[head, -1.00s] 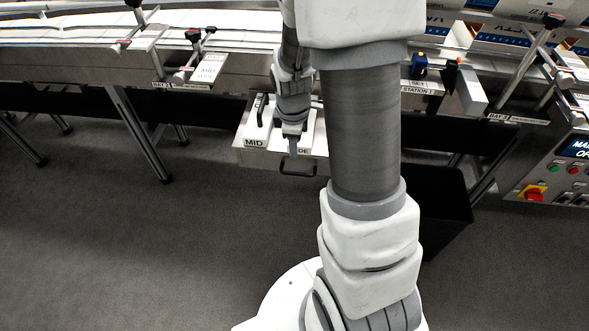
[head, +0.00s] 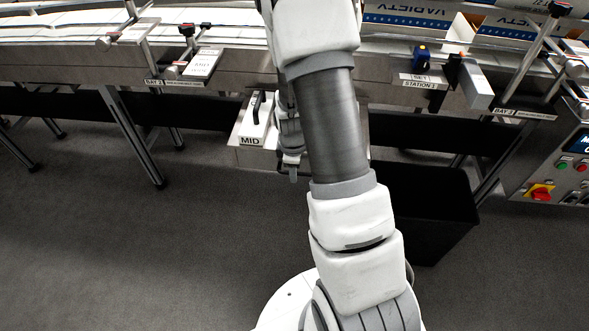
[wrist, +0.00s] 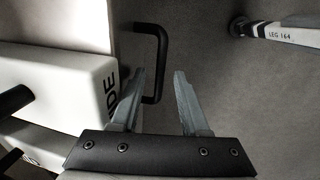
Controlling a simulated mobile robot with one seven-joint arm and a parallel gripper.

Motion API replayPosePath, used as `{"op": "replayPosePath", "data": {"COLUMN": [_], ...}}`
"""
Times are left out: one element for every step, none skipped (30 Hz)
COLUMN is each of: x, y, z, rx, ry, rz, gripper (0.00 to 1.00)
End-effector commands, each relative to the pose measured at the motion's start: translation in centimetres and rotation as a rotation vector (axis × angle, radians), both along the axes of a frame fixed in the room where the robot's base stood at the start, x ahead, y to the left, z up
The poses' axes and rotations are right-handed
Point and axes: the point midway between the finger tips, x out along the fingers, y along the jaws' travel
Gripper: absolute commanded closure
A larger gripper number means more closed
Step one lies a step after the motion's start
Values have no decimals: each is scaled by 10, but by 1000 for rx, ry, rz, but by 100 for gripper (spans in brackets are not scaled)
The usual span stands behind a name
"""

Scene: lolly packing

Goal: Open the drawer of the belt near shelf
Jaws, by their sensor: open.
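The drawer (head: 236,157) is a pale tray under the belt, jutting out far enough that its contents show from above. A white block marked MID (head: 251,126) with a black grip lies in it. In the wrist view a white block with lettering ending in "DE" (wrist: 60,80) lies beside the drawer's pale front (wrist: 118,28). A black U-shaped handle (wrist: 162,60) stands out from that front. My gripper (wrist: 160,73) is open, with the handle bar between its fingertips in the picture; contact is not clear. In the head view my gripper (head: 290,167) is partly hidden by my arm.
The belt (head: 60,60) runs above, on metal legs (head: 135,135). A black bin (head: 425,215) stands on the floor to the right. A control panel (head: 550,175) is at the far right. The grey floor in front of the drawer is clear.

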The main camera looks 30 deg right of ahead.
Motion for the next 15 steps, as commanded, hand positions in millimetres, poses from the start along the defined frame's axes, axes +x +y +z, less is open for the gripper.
{"op": "replayPosePath", "data": {"x": [0,0,0,0,0,0,0,0,0,0,0,0,0,0,0], "y": [0,0,0,0,0,0,0,0,0,0,0,0,0,0,0], "z": [0,0,0,0,0,0,0,0,0,0,0,0,0,0,0], "rx": [0,0,0,0,0,0,0,0,0,0,0,0,0,0,0], "ry": [0,0,0,0,0,0,0,0,0,0,0,0,0,0,0], "rz": [0,0,0,0,0,0,0,0,0,0,-1,0,-1,-1,-1], "gripper": [55,55,55,57,62,70,75,80,88,93,98,100,100,100,100]}}
